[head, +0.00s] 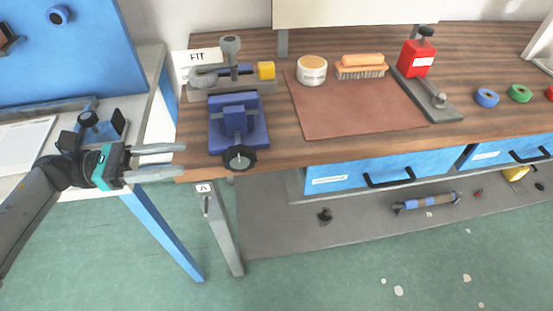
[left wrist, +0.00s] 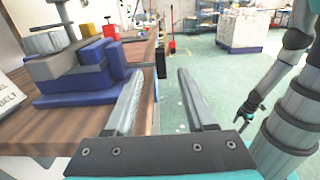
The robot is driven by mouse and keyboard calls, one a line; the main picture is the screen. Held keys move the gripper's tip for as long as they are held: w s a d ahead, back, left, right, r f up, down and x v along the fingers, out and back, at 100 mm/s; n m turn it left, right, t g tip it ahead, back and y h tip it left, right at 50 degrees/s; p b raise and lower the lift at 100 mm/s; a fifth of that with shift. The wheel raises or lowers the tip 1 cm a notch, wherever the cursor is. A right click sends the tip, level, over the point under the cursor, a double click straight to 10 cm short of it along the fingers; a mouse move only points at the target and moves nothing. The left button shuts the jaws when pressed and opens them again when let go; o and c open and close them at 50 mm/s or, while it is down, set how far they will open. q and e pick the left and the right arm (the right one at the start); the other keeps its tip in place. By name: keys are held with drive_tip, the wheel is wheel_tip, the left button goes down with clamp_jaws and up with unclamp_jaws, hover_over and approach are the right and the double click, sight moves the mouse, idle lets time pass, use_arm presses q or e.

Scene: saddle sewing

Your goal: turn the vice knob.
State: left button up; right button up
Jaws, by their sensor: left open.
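The blue vice (head: 237,122) stands at the front left of the wooden bench, and its round black vice knob (head: 240,158) faces out past the front edge. My left gripper (head: 184,160) is open and empty, left of the knob at about its height in the picture, its fingers pointing right and apart from it. In the left wrist view the vice (left wrist: 85,75) is at the left, and a dark upright shape, apparently the knob (left wrist: 161,60), shows beyond and between the open fingers. My right gripper (left wrist: 245,118) shows small at the right; its jaws are unclear.
The wooden bench (head: 280,150) holds a leather piece (head: 350,105), a round tin (head: 312,70), a brush (head: 361,67) and a red clamp device (head: 418,57). Blue drawers (head: 340,178) sit under its front edge. A white-topped table (head: 150,110) stands left. The space before the knob looks clear.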

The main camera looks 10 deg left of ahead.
sight(252, 150)
use_arm(q)
drive_tip(key=p+x, duration=0.1)
drive_tip(key=x, duration=1.3)
drive_tip(key=shift+d+f, duration=0.1)
drive_tip(key=shift+f, duration=0.05)
drive_tip(key=shift+w+d, duration=0.2)
drive_tip(key=shift+d, duration=0.3)
use_arm(e)
drive_tip(key=shift+s+a+r, duration=0.25)
drive_tip(key=shift+s+a, duration=0.2)
drive_tip(key=shift+s, duration=0.15)
drive_tip(key=shift+s+a+r, duration=0.2)
drive_tip(key=shift+s+a, duration=0.25)
drive_tip(key=shift+s, duration=0.1)
use_arm(q)
drive_tip(key=shift+f, duration=0.1)
drive_tip(key=c, duration=0.7)
drive_tip(key=shift+c, duration=0.7)
clamp_jaws()
use_arm(e)
drive_tip(key=shift+w, duration=0.35)
drive_tip(key=shift+w, duration=0.1)
